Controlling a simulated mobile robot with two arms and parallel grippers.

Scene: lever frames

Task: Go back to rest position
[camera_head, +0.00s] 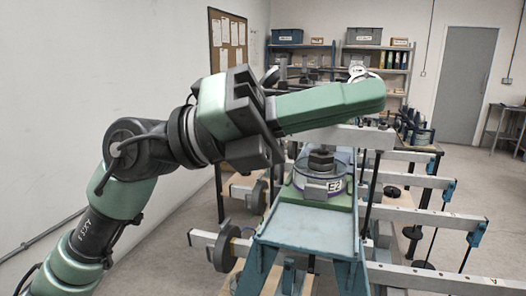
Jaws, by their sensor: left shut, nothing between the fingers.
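My left arm comes in from the left. Its left gripper (374,96) has a dark body and long green fingers that point right, shut with nothing seen between them. The fingers are in front of and above a lever frame's blue-green stand (305,222). On the stand, a round clear container (318,185) labelled E2 has a dark weight (321,160) on top. The fingers look apart from this weight. My right gripper does not show.
Pale lever beams (440,220) with dark weights and blue posts extend across the right. Shelves (375,50) with bins stand at the back, beside a grey door (466,85). A cork board (228,40) hangs on the left wall. Open floor shows at lower left.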

